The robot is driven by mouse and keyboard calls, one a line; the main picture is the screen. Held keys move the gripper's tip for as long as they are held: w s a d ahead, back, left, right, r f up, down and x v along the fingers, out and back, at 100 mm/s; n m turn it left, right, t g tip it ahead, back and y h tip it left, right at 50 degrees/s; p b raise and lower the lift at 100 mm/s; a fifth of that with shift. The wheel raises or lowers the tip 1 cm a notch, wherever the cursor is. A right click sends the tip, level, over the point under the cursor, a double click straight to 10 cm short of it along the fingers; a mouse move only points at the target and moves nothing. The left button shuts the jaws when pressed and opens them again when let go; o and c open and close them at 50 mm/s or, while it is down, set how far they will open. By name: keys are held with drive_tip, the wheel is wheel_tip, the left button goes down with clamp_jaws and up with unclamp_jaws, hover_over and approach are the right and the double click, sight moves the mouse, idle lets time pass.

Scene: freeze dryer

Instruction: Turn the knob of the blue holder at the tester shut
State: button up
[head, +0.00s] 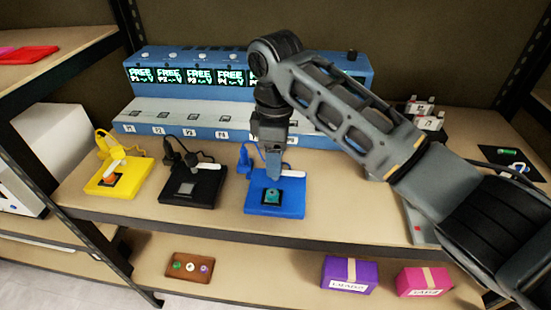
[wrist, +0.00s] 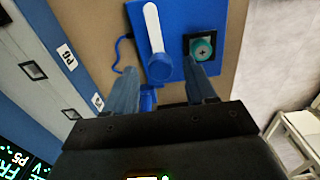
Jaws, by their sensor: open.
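The blue holder (head: 288,202) lies on the shelf in front of the tester (head: 190,105), right of the black holder. It carries a teal round piece (head: 270,196) in a dark square socket. Its knob, a white lever on a round blue hub, shows in the wrist view (wrist: 154,30); in the head view the arm partly hides it. My gripper (head: 273,170) points down over the back part of the blue holder. In the wrist view its two fingers (wrist: 163,80) are apart, with the hub just ahead between them. I cannot tell whether they touch anything.
A black holder (head: 205,197) and a yellow holder (head: 101,188) with an orange piece stand to the left. Blue cabling (head: 243,158) runs behind the blue holder. The lower shelf bears a brown tray (head: 180,277), a purple box (head: 345,285) and a pink box (head: 408,290).

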drive_tip(key=shift+f, duration=0.65)
clamp_jaws()
